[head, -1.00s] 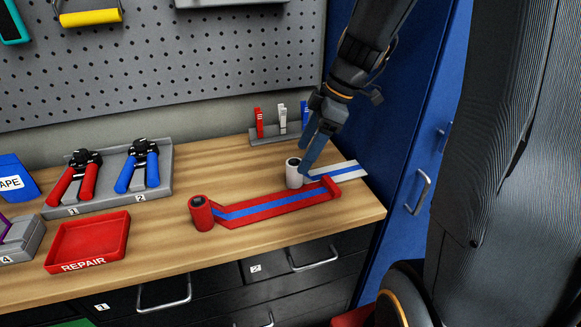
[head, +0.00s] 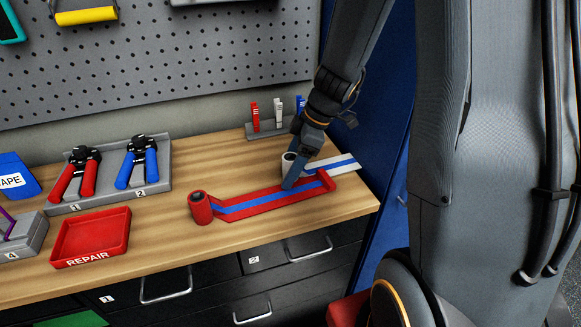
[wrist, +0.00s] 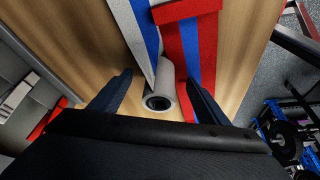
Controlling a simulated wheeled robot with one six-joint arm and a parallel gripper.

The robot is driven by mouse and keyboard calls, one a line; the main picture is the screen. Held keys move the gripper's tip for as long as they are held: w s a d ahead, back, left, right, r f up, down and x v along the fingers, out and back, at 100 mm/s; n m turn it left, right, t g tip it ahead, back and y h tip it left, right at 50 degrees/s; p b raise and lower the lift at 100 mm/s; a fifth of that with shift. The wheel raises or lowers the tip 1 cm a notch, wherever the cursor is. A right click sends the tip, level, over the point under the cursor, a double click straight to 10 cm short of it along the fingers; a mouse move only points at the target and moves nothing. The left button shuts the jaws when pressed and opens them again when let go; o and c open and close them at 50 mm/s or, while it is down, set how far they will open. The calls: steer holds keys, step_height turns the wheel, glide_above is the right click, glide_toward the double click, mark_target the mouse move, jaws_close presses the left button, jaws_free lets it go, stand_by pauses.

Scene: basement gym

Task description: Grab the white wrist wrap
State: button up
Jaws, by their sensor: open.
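The white wrist wrap lies on the wooden bench: a rolled white end (head: 287,167) with a flat white tail striped blue (head: 340,163) running to the right. In the wrist view its roll (wrist: 165,84) lies between the two fingers, with a gap on each side. My gripper (head: 291,168) is open and low over the roll; in the wrist view its fingers (wrist: 158,82) straddle the roll without visibly gripping it. In the head view the near finger hides part of the roll.
A red wrap with a blue stripe (head: 262,204) lies just in front, close to the near finger. A small rack of clips (head: 268,130) stands behind. A red REPAIR tray (head: 122,240) and a tray of hand grips (head: 110,196) are at left. A blue cabinet (head: 375,150) borders the right.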

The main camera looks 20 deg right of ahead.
steer(key=c, duration=1.2)
steer(key=shift+o, duration=0.2)
steer(key=shift+r, duration=0.15)
